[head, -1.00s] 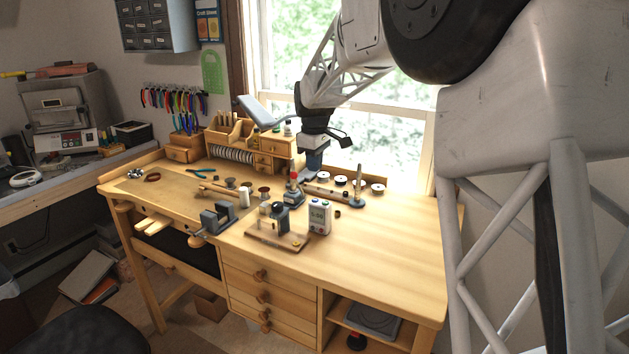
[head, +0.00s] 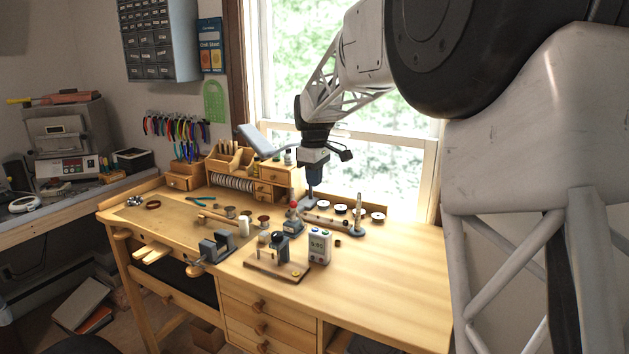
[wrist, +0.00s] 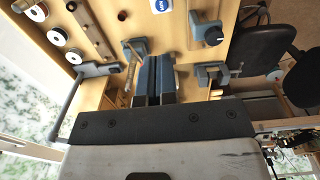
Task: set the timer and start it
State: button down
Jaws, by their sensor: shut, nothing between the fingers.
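The timer (head: 319,246) is a small white upright box on the workbench, with a grey-green display and coloured buttons on its top. Its digits are too small to read surely. My gripper (head: 311,207) points down over the back of the bench, behind the timer and apart from it. Its two blue-grey fingers are together and empty; they also show in the wrist view (wrist: 155,72). A white piece with a blue oval at the top edge of the wrist view may be the timer, but I cannot tell.
A red-topped stand (head: 293,220) and a post on a round base (head: 358,222) stand near my gripper. A wooden board with a dark-knobbed device (head: 278,262) lies left of the timer, a vise (head: 214,246) further left. The bench's right side is clear.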

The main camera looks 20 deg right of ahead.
aim_at(325, 231)
jog(key=shift+s+d+r, duration=0.2)
jog(key=shift+s+d, duration=0.4)
jog(key=shift+s, duration=0.05)
jog(key=shift+s+d+r, duration=0.15)
jog(key=shift+s+d, duration=0.4)
jog(key=shift+s, duration=0.05)
jog(key=shift+f, duration=0.2)
notch_tip(325, 231, down, 14)
jog(key=shift+r, duration=0.15)
